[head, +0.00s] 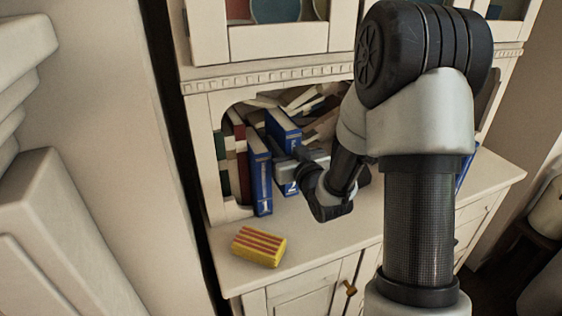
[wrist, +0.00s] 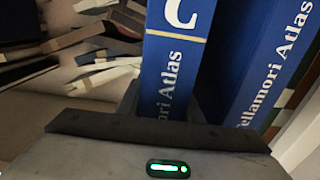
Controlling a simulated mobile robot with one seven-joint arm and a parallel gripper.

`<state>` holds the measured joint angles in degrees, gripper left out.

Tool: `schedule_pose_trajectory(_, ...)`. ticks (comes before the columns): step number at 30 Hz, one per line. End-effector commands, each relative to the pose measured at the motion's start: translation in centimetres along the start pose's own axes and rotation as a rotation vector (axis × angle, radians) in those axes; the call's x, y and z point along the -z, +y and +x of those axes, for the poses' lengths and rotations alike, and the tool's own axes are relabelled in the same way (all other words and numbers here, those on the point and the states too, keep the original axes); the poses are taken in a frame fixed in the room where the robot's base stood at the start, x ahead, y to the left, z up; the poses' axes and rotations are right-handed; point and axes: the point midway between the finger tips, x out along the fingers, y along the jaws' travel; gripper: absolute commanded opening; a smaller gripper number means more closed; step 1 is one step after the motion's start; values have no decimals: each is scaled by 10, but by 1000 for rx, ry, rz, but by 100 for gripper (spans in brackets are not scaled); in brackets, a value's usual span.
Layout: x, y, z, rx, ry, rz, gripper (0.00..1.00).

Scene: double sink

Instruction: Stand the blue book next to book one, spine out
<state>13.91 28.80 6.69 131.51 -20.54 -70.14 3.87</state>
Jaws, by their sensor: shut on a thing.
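Book one (head: 261,183), blue with a white 1 low on its spine, stands upright in the left part of the cabinet niche, spine facing out. The blue book (head: 283,127), marked 2, stands upright just right of it, its spine facing out. My gripper (head: 297,163) is shut on the blue book, and partly hides its spine. In the wrist view the blue book (wrist: 172,75) rises from behind my gripper, and book one (wrist: 272,75) is beside it on the right.
Darker books (head: 236,150) stand left of book one. A jumbled pile of books (head: 300,98) fills the niche behind. A yellow and red striped block (head: 258,247) lies on the counter in front. Another blue object (head: 466,167) shows right of my arm.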

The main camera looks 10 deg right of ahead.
Motion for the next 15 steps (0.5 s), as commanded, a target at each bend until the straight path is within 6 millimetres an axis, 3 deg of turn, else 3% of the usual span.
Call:
schedule_pose_trajectory(5, -10, 0, 1, 0, 5, -2, 0)
schedule_pose_trajectory(12, -41, 0, 0, 0, 5, -1, 0)
schedule_pose_trajectory(15, -40, 0, 0, -1, 7, -2, 0)
